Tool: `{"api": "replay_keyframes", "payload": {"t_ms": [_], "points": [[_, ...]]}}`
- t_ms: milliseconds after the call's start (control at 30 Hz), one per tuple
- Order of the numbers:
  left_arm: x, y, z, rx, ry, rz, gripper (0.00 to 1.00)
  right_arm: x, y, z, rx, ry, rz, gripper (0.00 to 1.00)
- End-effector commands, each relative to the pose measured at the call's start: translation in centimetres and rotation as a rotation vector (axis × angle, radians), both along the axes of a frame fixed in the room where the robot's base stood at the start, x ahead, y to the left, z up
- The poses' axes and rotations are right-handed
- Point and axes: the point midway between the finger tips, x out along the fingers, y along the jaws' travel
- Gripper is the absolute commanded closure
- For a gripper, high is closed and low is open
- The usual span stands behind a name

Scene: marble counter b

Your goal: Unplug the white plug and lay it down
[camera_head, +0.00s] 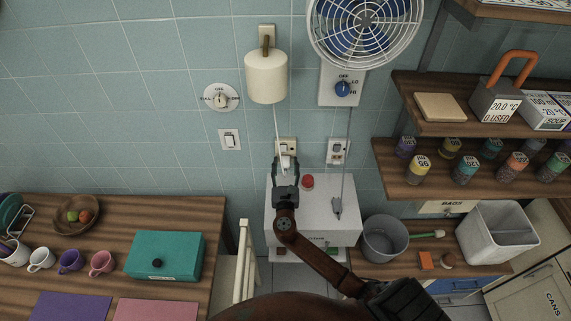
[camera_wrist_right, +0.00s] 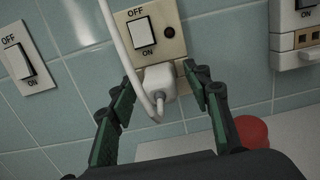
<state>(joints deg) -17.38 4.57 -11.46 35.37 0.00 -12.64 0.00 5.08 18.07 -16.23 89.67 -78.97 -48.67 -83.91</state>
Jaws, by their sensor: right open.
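The white plug (camera_wrist_right: 160,84) sits in the beige wall socket (camera_wrist_right: 138,18), below its OFF/ON switch, and a white cord hangs in front of it in the right wrist view. In the head view the socket (camera_head: 286,145) is just above my right gripper (camera_head: 286,175), which partly hides the plug. My right gripper (camera_wrist_right: 160,80) is open, with one finger on each side of the plug. Gaps show between fingers and plug, so it does not look gripped. My left gripper is not in view.
A white box (camera_head: 318,218) with a red button (camera_head: 307,181) stands below the sockets. A second socket (camera_head: 337,151) is to the right, and a grey plug (camera_head: 337,207) hangs by the box. A grey bucket (camera_head: 384,238) and a wooden table (camera_head: 205,215) flank the box.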

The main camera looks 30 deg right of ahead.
Motion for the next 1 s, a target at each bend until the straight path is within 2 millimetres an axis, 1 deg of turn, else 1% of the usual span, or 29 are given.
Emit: {"api": "replay_keyframes", "payload": {"t_ms": [533,1000], "points": [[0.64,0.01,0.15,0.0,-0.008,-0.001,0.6,-0.01,0.01,0.01,0.0,0.0,0.0,0.55],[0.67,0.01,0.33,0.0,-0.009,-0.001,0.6,0.0,0.03,-0.04,0.001,0.001,0.0,0.55]]}}
